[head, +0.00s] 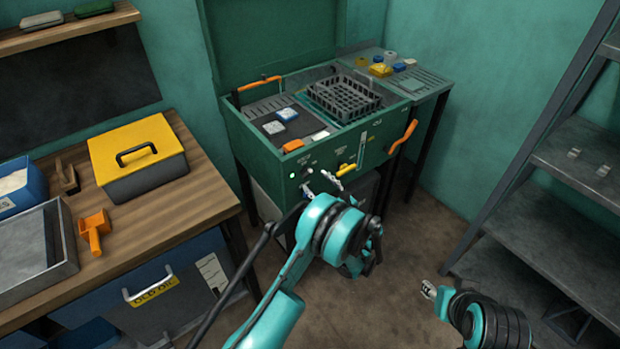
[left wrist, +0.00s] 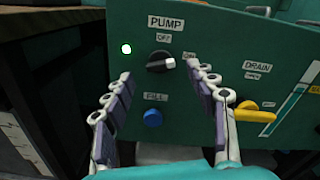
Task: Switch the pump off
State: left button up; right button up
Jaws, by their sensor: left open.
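The pump knob (left wrist: 160,63) is a black rotary knob on the green front panel (left wrist: 220,30), below the PUMP and OFF labels. Its white pointer end faces right, towards a small label partly hidden by a finger. A green lamp (left wrist: 126,48) glows left of the knob; the lamp also shows in the head view (head: 292,175). My left gripper (left wrist: 157,76) is open, its fingers either side of the knob in the picture; contact cannot be told. In the head view my left gripper (head: 321,185) is near the panel. My right gripper (head: 428,290) is low at right, away from the panel.
A blue FILL button (left wrist: 152,117) sits below the knob. A yellow DRAIN lever (left wrist: 255,105) is to the right. The green washing station (head: 262,160) holds a dark crate (head: 345,97). A wooden bench (head: 180,205) stands left, a metal shelf (head: 550,205) right.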

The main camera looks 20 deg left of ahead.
aim_at(308, 175)
pick_arm(q)
jog(key=shift+b+x, duration=0.55)
jog(key=shift+x, duration=1.8)
jog(key=c, duration=1.2)
jog(key=shift+o, duration=0.2)
jog(key=shift+n, duration=0.3)
jog(key=n, duration=0.6)
jog(key=shift+s+f, duration=0.1)
jog(key=n, duration=0.7)
jog(key=shift+a+f, duration=0.1)
jog(key=shift+n, duration=0.3)
